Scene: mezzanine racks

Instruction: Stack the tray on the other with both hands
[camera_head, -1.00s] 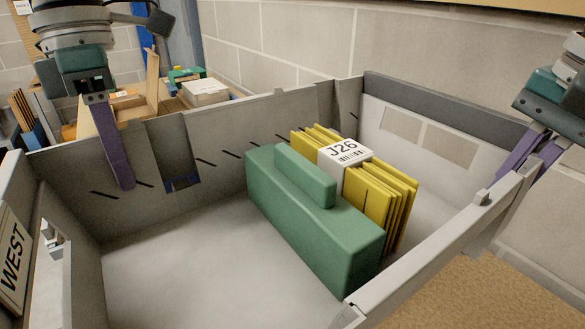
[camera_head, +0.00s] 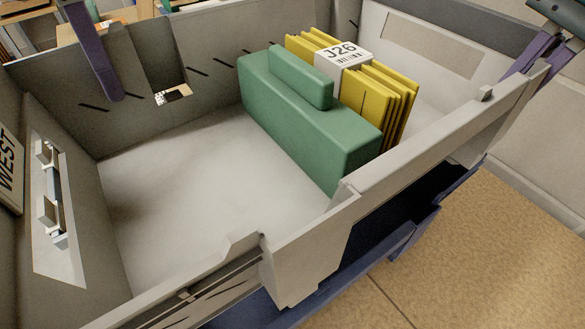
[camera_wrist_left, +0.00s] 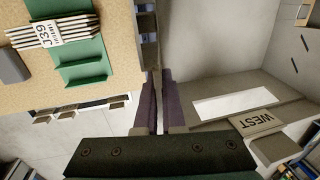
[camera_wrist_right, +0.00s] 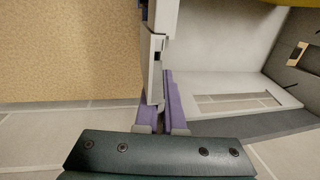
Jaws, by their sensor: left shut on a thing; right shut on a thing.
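A grey tray (camera_head: 385,185) with a WEST label (camera_head: 10,165) fills the head view. It holds a green block (camera_head: 310,125) and a bundle of yellow folders marked J26 (camera_head: 385,95). My left gripper (camera_head: 115,92) is shut on the far-left wall; one purple finger shows inside it. My right gripper (camera_head: 535,60) is shut on the right wall near its corner. Each wrist view shows purple fingers pinching a wall, left (camera_wrist_left: 155,92) and right (camera_wrist_right: 160,95). A dark blue structure (camera_head: 430,225) shows under the tray, mostly hidden; I cannot tell whether it is the other tray.
A tan surface (camera_head: 500,240) lies at the lower right. In the left wrist view a bundle marked J39 (camera_wrist_left: 50,35) and a green piece (camera_wrist_left: 78,62) lie on a tan area. A pale block wall stands behind the tray.

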